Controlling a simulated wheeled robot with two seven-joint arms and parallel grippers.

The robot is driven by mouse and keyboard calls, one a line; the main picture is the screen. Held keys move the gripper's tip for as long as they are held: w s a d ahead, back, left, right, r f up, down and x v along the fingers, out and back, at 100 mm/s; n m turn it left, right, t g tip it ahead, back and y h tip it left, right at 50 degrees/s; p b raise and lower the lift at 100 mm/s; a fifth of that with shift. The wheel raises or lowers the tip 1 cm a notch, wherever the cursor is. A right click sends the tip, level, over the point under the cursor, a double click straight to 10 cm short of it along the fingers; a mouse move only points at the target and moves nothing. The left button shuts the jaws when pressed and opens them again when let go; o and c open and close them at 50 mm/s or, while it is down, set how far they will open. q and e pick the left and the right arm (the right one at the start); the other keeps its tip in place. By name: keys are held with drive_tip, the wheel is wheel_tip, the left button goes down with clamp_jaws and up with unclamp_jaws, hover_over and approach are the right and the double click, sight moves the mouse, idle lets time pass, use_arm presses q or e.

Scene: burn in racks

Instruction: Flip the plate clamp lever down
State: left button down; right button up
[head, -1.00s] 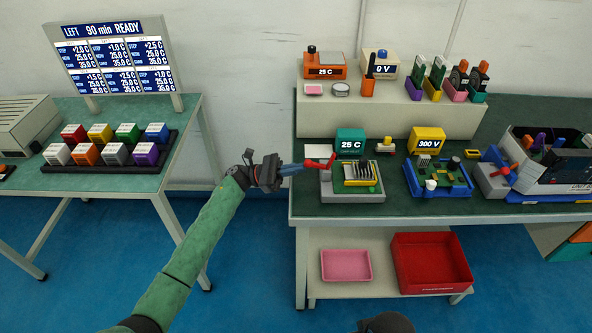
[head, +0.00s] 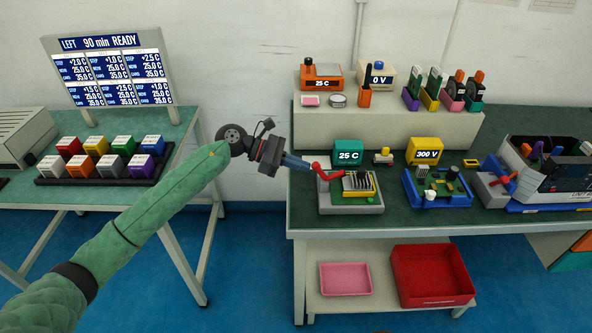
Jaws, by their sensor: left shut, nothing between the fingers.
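The plate clamp fixture (head: 345,207) is a grey base on the right bench, behind its near edge, under a green "25 C" display (head: 348,151). It carries a yellow-edged block with dark upright fins (head: 358,182). The red clamp lever (head: 345,174) runs from the fixture's left side toward the block, low and nearly level. My left gripper (head: 308,166) reaches in from the left, shut and empty, with its blue fingertips at the lever's left end. I cannot tell whether they touch it. My right gripper is not in view.
A blue fixture (head: 437,203) with a "300 V" display (head: 425,150) stands to the right. A grey box with a red lever (head: 499,181) is further right. Pink (head: 345,279) and red (head: 432,275) trays lie on the lower shelf. Open floor separates the benches.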

sight(315, 163)
use_arm(q)
drive_tip(key=d+r+y, duration=0.1)
drive_tip(key=y, duration=0.2)
drive_tip(key=shift+d+r, duration=0.35)
drive_tip(key=shift+r, duration=0.05)
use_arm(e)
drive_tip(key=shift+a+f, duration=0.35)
use_arm(q)
drive_tip(key=shift+r, duration=0.1)
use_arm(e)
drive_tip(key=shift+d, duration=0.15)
use_arm(q)
drive_tip(key=shift+r+b, duration=0.3)
drive_tip(key=shift+r, duration=0.4)
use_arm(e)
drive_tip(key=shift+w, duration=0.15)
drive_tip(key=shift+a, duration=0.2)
